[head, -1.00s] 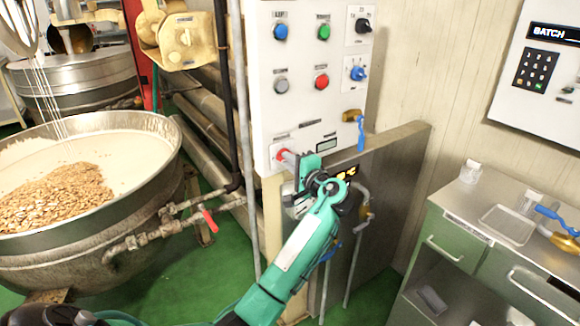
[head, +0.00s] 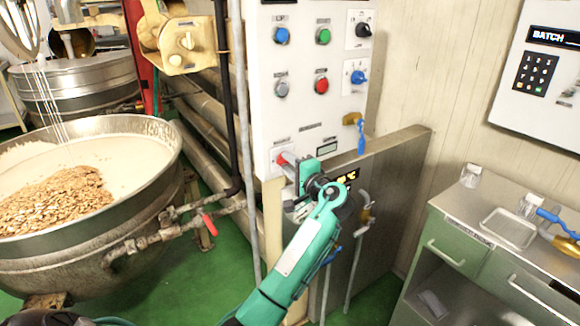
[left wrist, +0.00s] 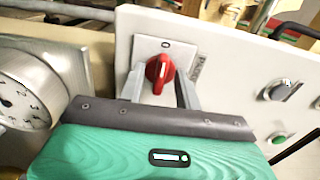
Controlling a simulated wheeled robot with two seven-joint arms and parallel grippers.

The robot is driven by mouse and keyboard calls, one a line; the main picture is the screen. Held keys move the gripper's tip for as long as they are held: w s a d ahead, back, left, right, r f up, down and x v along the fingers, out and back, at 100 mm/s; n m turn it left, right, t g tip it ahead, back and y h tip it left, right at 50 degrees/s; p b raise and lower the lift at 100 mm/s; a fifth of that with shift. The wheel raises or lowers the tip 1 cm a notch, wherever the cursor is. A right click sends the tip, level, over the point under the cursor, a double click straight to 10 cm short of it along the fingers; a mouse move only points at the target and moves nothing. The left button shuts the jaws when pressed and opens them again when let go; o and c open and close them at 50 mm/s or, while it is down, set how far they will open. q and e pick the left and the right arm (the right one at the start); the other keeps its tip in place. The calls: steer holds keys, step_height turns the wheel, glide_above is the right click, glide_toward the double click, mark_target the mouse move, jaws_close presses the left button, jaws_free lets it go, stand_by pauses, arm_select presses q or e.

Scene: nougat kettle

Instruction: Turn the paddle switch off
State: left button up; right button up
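The paddle switch is a red rotary knob (head: 284,160) low on the left of the white control panel (head: 305,105). In the left wrist view, the red paddle (left wrist: 160,70) stands nearly upright on a white plate, with a 0 mark above it and a pale line on its face. My left gripper (head: 298,172) is at the switch. Its two grey fingers (left wrist: 160,90) are open, one on each side of the paddle, with visible gaps, so I see no grip on it. The fingertips look close to the plate. My right gripper is not in view.
Other buttons and knobs, such as a red button (head: 321,85) and a blue knob (head: 358,77), sit above. A round gauge (left wrist: 25,95) is left of the gripper in the wrist view. A kettle (head: 90,250) stands left; a steel cabinet (head: 490,235) stands right.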

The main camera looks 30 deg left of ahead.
arm_select(q)
steer(key=shift+d, duration=0.1)
steer(key=shift+s+d, duration=0.15)
steer(key=shift+d, duration=0.15)
steer(key=b+v, duration=0.1)
steer(key=v, duration=1.2)
steer(key=shift+b, duration=0.3)
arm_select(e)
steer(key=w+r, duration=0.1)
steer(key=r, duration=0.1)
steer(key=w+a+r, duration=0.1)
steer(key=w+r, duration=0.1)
